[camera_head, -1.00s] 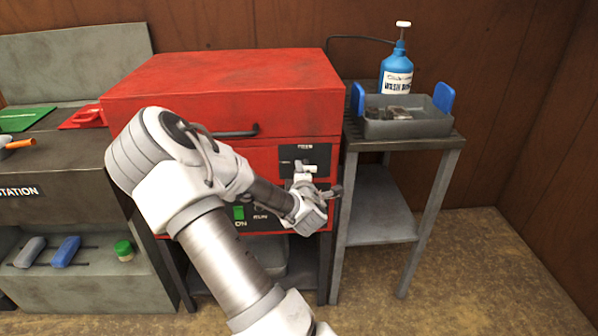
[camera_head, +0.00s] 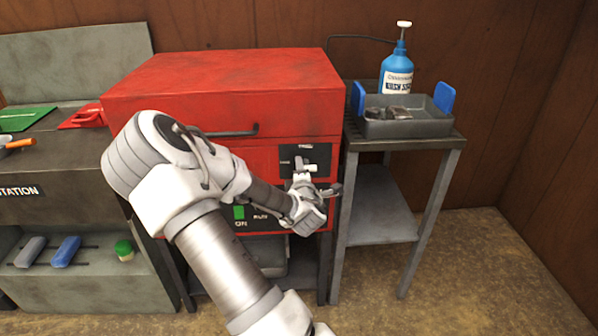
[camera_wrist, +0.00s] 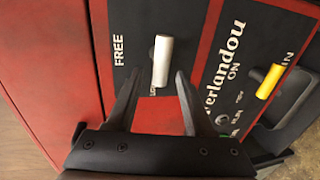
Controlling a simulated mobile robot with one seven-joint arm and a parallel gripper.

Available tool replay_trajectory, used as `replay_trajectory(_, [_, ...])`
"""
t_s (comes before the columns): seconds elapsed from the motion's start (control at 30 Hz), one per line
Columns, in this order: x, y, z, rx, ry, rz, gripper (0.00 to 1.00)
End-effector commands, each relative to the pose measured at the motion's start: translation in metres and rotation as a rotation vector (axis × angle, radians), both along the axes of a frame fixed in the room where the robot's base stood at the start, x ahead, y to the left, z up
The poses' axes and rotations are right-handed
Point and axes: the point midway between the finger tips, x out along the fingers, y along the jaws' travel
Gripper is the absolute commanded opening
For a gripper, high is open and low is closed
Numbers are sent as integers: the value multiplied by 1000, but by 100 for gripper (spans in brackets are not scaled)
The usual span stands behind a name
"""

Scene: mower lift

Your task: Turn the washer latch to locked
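The washer (camera_head: 225,85) is a red cabinet with a dark latch panel (camera_head: 318,154) on its front. The white latch handle (camera_wrist: 161,60) shows in the wrist view, with the word FREE to its left. A second label by its lower end is partly covered. In the head view the handle (camera_head: 310,168) is small, just above my gripper (camera_head: 303,184). In the wrist view my gripper (camera_wrist: 158,75) is open, one finger on each side of the handle's lower end. No clear contact shows, and nothing is held.
A yellow knob (camera_wrist: 271,81) sits beside the ON label in the wrist view. A side table (camera_head: 440,143) stands right of the washer, with a grey tray (camera_head: 405,129) and a blue wash bottle (camera_head: 397,73). The floor at right is clear.

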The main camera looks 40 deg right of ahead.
Motion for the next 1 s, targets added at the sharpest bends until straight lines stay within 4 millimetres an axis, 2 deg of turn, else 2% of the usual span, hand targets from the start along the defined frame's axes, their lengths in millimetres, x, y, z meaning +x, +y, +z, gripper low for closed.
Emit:
replay_trajectory(0.23, [-3, 2, 1, 2, 0, 1, 53])
replay_trajectory(0.37, [-14, 9, 4, 2, 1, 0, 53])
replay_trajectory(0.7, [-75, 47, 19, 3, 1, 0, 53])
replay_trajectory(1.0, [-76, 51, 26, -4, 1, 6, 53])
